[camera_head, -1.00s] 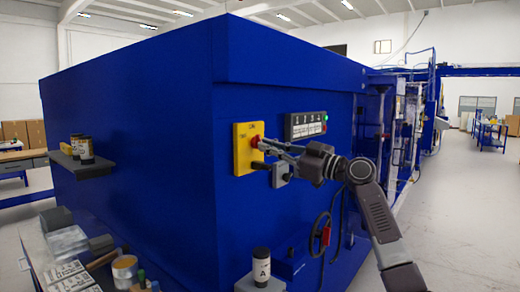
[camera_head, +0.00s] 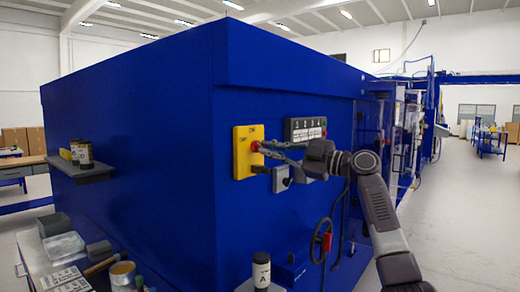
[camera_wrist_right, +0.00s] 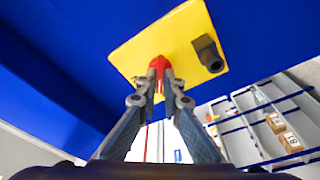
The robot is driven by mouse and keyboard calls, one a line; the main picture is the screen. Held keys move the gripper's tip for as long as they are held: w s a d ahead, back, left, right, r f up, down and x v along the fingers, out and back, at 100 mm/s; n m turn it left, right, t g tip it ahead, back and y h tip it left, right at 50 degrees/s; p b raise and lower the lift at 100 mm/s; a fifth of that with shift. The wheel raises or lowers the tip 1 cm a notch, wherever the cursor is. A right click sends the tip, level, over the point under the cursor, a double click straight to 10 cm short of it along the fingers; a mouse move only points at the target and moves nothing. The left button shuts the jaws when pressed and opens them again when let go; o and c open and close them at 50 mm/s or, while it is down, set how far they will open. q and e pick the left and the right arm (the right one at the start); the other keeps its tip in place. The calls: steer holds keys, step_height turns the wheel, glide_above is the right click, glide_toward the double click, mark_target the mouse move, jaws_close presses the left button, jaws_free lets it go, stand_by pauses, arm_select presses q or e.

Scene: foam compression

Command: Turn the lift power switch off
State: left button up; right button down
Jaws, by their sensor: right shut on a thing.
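The yellow switch plate (camera_head: 243,163) is fixed to the blue machine wall, left of a dark control panel. Its red switch handle (camera_head: 255,146) is at the plate's right part. The wrist view shows the red handle (camera_wrist_right: 159,63) between the fingertips, against the yellow plate (camera_wrist_right: 143,53). My right gripper (camera_head: 263,149) is shut on the red handle, and its fingers cover part of it. The gripper also fills the wrist view (camera_wrist_right: 160,80). A dark knob (camera_wrist_right: 208,53) sticks out of the same plate beside the handle. My left gripper is not in view.
The control panel (camera_head: 306,130) is just above my right gripper. A grey switch box (camera_head: 281,178) sits just below its fingers. A red-handled wheel (camera_head: 327,242) is lower right. A shelf with jars (camera_head: 84,172) is on the left wall. Open floor lies right.

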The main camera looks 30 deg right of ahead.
steer(key=shift+n, duration=0.6)
steer(key=shift+r, duration=0.1)
steer(key=n+g+p, duration=0.1)
steer(key=n, duration=0.3)
steer(key=shift+r, duration=0.2)
steer(key=shift+f+n+p, duration=0.1)
steer(key=shift+n+p, duration=0.3)
steer(key=shift+n, duration=0.7)
steer(key=c, duration=1.3)
jaws_free()
